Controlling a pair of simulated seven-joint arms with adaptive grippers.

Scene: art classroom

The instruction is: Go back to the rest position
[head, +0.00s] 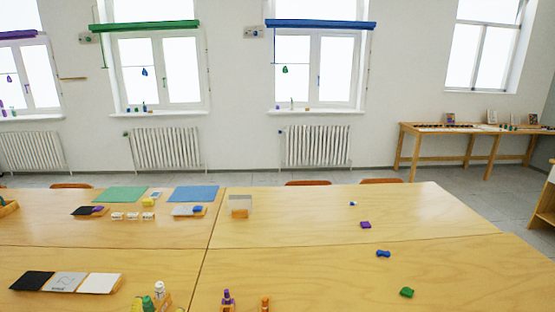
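Neither of my grippers nor my arms shows in the head view. The wooden tables (330,225) lie in front of me, with no gripper over the visible part. Where my grippers are and what they hold cannot be seen.
A green sheet (120,194), a blue sheet (194,193) and a clear box (240,206) are on the tables. Small purple (366,225), blue (383,254) and green (407,292) pieces lie at right. Bottles (159,290) stand at the near edge. The table's middle is mostly clear.

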